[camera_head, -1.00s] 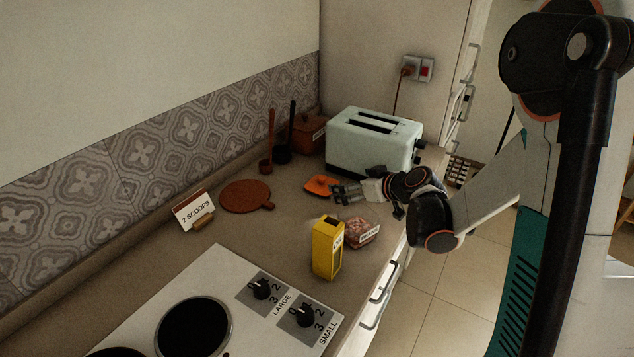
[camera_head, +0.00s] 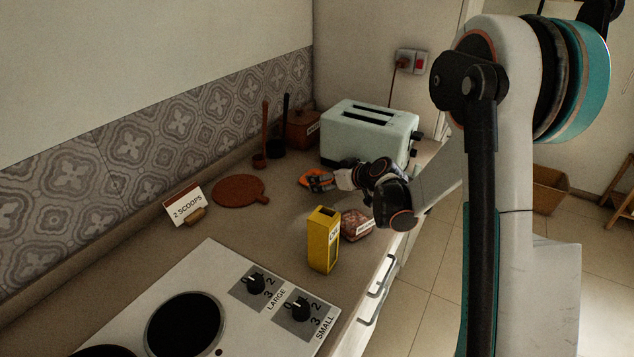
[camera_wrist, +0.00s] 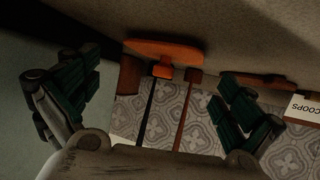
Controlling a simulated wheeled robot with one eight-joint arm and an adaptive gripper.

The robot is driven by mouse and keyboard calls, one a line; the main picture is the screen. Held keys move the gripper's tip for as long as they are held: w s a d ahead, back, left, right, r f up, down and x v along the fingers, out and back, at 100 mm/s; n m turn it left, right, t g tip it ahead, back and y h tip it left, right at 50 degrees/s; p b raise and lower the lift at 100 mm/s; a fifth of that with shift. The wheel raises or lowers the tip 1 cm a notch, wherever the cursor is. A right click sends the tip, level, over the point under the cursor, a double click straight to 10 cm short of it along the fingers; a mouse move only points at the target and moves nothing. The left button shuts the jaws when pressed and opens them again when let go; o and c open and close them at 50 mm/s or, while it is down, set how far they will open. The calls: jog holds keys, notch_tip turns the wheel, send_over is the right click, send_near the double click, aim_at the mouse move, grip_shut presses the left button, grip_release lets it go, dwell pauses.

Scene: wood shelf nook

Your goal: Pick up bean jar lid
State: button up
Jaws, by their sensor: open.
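The lid, orange with a small knob, lies on the counter in front of the toaster; in the head view its left part (camera_head: 307,178) shows, the rest hidden behind my gripper (camera_head: 323,182). In the wrist view the lid (camera_wrist: 165,48) lies ahead, between the two fingers in the picture, with its knob (camera_wrist: 162,71) towards my gripper (camera_wrist: 155,82). My gripper is open and empty, its fingers apart on either side; I cannot tell whether either touches the lid. A patterned, labelled container (camera_head: 355,224) stands nearer the counter edge; its label is unreadable.
The pale toaster (camera_head: 370,138) stands close behind my gripper. A yellow box (camera_head: 323,240) stands nearer the stove (camera_head: 222,285). A round brown board (camera_head: 238,190), a "2 SCOOPS" sign (camera_head: 186,205), two long-handled scoops (camera_head: 278,140) and a brown canister (camera_head: 302,130) are further left or back.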

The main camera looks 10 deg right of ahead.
jog(key=b+x, duration=0.1)
jog(key=x, duration=0.3)
jog(key=shift+d+r, duration=0.1)
jog(key=shift+c, duration=0.6)
jog(key=c, duration=0.6)
jog(key=shift+c, duration=0.2)
jog(key=shift+r, duration=0.15)
